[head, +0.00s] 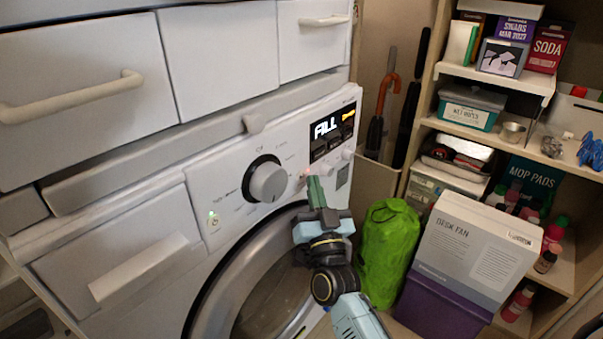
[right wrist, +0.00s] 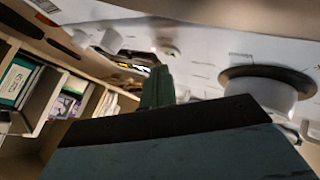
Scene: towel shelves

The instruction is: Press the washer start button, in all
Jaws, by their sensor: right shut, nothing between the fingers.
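The white washer (head: 228,182) has a grey dial (head: 268,181) and a dark display (head: 332,130) that reads "FILL". Small round buttons (head: 334,158) sit below the display. A small green-lit button (head: 214,218) is at the panel's left. My right gripper (head: 314,180) is shut and empty, its green fingertips at the panel between the dial and the round buttons. A small reddish glow shows just above the tips. I cannot tell whether they touch a button. In the right wrist view the shut fingers (right wrist: 158,88) point at the panel, with the dial (right wrist: 264,88) to their right. My left gripper is out of view.
White drawers (head: 85,95) are above the washer. A green bag (head: 384,252) and a desk fan box (head: 476,250) on a purple box stand to the right. Shelves (head: 490,133) with boxes and bottles line the far right.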

